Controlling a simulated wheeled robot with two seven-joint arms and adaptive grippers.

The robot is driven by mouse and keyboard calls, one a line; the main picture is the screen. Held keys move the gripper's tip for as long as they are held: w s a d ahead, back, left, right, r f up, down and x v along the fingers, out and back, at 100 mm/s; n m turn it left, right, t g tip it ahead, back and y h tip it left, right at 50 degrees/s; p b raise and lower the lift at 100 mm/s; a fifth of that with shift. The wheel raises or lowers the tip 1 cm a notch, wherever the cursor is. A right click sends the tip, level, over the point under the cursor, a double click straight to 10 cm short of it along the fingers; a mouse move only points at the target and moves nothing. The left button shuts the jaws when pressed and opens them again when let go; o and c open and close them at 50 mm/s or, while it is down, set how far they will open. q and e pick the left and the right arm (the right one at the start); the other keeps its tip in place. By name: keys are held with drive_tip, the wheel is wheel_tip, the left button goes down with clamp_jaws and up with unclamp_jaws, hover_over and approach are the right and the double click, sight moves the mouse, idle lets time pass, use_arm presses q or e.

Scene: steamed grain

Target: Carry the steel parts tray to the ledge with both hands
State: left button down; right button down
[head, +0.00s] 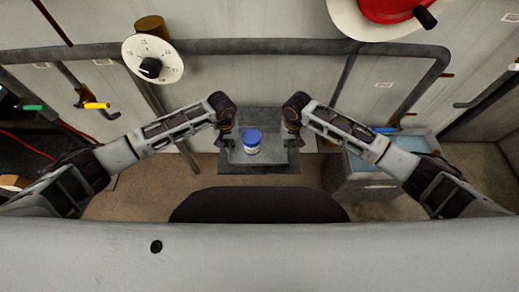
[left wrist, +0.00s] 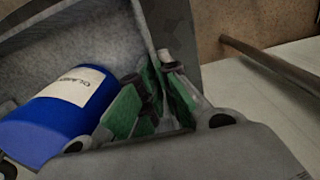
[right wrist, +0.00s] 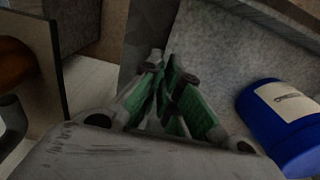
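The steel parts tray (head: 283,157) is a grey open box in the middle of the head view, in front of me. A jar (head: 252,137) with a blue top and a pale label is inside it; the jar also shows in the left wrist view (left wrist: 45,125) and right wrist view (right wrist: 285,125). My left gripper (head: 225,143) is at the tray's left side, its green-padded fingers (left wrist: 157,85) on either side of the wall. My right gripper (head: 293,142) is likewise closed on the right wall, fingers (right wrist: 168,85) around it. What lies under the tray is hidden.
A grey pipe rail (head: 250,46) runs along the wall behind the tray. A grey box with a bluish top (head: 372,172) stands right of the tray, below my right arm.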

use_arm(q)
drive_tip(key=shift+a+f, duration=0.15)
drive_tip(key=shift+f, duration=0.1)
use_arm(e)
drive_tip(key=shift+d+f, duration=0.15)
drive_tip(key=shift+f, duration=0.1)
use_arm(q)
drive_tip(key=c, duration=1.7)
unclamp_jaws()
use_arm(e)
drive_tip(key=c, duration=1.7)
unclamp_jaws()
use_arm(q)
drive_tip(key=shift+o, duration=0.3)
use_arm(e)
drive_tip(key=shift+o, duration=0.3)
use_arm(q)
drive_tip(key=shift+r, duration=0.15)
wheel_tip(320, 180, up, 12)
use_arm(e)
drive_tip(key=shift+r, duration=0.15)
wheel_tip(320, 180, up, 12)
